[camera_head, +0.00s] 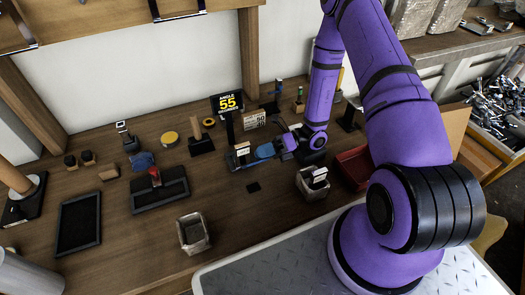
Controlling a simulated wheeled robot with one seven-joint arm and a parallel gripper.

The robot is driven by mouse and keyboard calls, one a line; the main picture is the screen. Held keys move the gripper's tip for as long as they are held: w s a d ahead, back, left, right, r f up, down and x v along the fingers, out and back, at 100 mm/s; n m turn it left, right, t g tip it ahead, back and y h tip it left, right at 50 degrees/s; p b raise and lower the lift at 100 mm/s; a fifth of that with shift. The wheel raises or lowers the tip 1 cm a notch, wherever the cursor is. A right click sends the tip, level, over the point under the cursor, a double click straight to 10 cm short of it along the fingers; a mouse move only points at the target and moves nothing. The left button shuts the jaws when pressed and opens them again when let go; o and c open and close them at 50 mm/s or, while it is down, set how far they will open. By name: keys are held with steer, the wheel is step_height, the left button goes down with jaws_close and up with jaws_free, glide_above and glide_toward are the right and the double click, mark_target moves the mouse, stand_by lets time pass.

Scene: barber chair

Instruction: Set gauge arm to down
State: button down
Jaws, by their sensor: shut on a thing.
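The angle gauge's black display (227,102) reads "ANGLE 55" in yellow on a dark post near the back of the wooden bench. A blue bar (265,152), which looks like the gauge arm, extends right from the base of that post. My purple arm comes in from the right, and my gripper (281,147) is at the right end of the blue bar, shut on it. The fingertips are small and partly hidden here, so the exact grip on the bar is unclear.
A white card with numbers (254,120) stands behind the bar. A grey bin (193,233), a light bin (312,183) and a red bin (356,166) stand nearby. Bare bench lies left of the light bin.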

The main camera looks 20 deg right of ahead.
steer(key=c, duration=1)
jaws_free()
steer(key=shift+o, duration=0.2)
steer(key=shift+w, duration=0.1)
